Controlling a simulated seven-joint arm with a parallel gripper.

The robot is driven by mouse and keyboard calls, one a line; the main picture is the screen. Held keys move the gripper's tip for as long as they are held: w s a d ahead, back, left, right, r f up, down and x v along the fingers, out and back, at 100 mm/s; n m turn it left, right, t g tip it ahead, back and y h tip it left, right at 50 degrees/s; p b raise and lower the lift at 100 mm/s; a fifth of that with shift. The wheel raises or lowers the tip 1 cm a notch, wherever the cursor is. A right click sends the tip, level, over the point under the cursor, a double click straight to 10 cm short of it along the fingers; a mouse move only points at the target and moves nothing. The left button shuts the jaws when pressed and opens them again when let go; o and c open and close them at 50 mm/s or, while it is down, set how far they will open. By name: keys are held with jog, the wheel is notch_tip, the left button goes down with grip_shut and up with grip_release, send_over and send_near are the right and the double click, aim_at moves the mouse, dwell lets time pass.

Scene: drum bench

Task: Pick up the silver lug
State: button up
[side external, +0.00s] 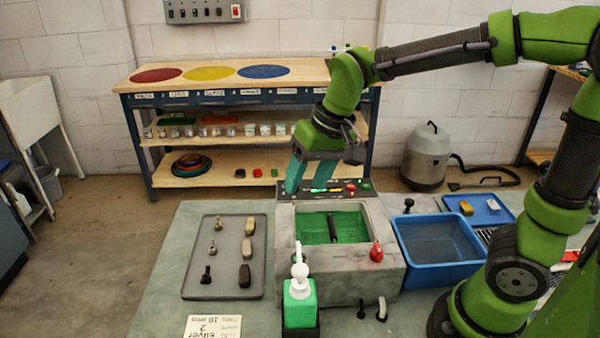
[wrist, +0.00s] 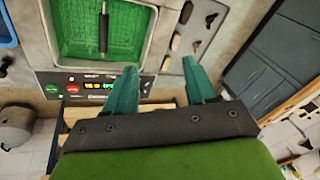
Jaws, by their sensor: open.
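A grey tray (side external: 200,232) on the left of the bench holds several small pieces in two columns. The left column has smaller knobbed pieces, such as the middle one (side external: 212,247); the right column has longer rounded blocks, such as the dark one at the front (side external: 244,276). I cannot tell by colour which piece is the silver lug. My gripper (side external: 320,190) is open and empty, with its teal fingers apart above the back edge of the green-lined basin, right of and behind the tray.
The green-lined basin (side external: 350,222) has a dark bar inside and a red knob (side external: 376,252). A green pump bottle (side external: 300,300) stands in front of it. A blue tub (side external: 435,240) is at its right. A card reading "silver 2" (side external: 213,327) lies before the tray.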

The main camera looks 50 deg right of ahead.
jog(key=w+a+f+m+g+h, duration=0.1)
jog(key=w+a+f, duration=0.2)
jog(key=w, duration=0.3)
jog(key=w+a+f+m+g+h, duration=0.1)
jog(key=w+a+f+g, duration=0.15)
jog(key=w, duration=0.35)
jog(key=m, duration=0.2)
send_over(246, 246)
jog(key=shift+t, duration=0.25)
jog(key=f, duration=1)
jog(key=shift+a+f, duration=0.2)
jog(key=shift+d+f, duration=0.15)
jog(key=shift+f, duration=1.2)
jog(key=shift+d+f, duration=0.1)
jog(key=shift+f, duration=1.25)
grip_shut()
